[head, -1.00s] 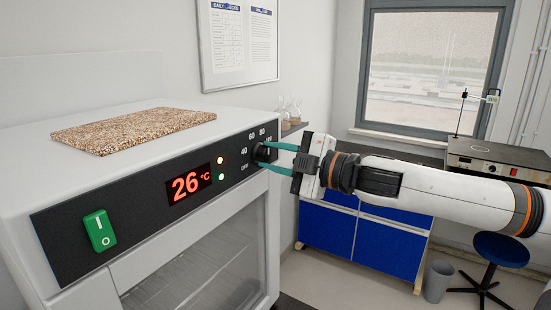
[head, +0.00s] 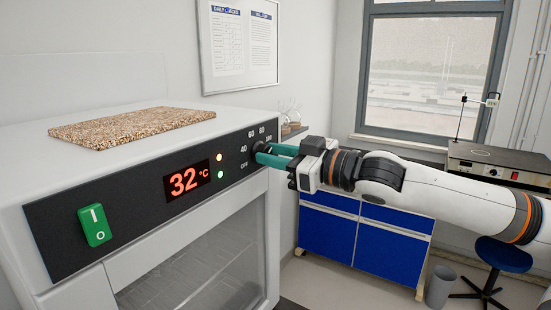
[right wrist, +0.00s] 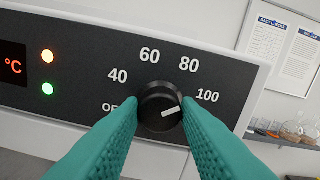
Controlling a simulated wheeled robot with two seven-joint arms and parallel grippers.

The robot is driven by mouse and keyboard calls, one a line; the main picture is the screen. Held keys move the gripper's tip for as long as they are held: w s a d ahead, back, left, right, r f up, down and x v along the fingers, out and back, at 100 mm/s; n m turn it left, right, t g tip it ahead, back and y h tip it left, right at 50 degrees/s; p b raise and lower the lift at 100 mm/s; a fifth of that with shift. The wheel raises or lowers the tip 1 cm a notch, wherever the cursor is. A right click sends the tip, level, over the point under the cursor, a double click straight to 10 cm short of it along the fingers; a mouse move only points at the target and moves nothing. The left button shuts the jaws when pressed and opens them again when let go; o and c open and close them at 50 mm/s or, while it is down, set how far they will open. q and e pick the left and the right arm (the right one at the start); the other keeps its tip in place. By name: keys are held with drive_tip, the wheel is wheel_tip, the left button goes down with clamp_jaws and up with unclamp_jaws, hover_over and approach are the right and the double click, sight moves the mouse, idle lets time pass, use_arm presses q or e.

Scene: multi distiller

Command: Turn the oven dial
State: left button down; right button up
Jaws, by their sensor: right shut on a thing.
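The black oven dial (head: 260,147) sits at the right end of the oven's dark control panel. In the right wrist view, the dial (right wrist: 158,94) has a white pointer mark aimed to the right, a little below the 100 label. My right gripper (head: 273,153) has its green fingers shut on the dial, one on each side; both fingers (right wrist: 160,112) also show in the right wrist view. The red display (head: 187,181) reads 32 °C, with an orange and a green light beside it. My left gripper is out of view.
A green switch (head: 95,225) is on the panel's left end. A speckled slab (head: 130,128) lies on the white oven's top. The glass oven door (head: 195,265) is closed. Blue cabinets (head: 380,240), a stool (head: 503,254) and a bin (head: 440,286) stand to the right.

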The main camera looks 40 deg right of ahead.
drive_tip(key=shift+f+m, duration=0.1)
drive_tip(key=shift+m, duration=1)
drive_tip(key=shift+b, duration=0.3)
drive_tip(key=o, duration=1)
drive_tip(key=shift+c, duration=0.2)
drive_tip(key=b+v, duration=0.3)
drive_tip(key=v, duration=0.9)
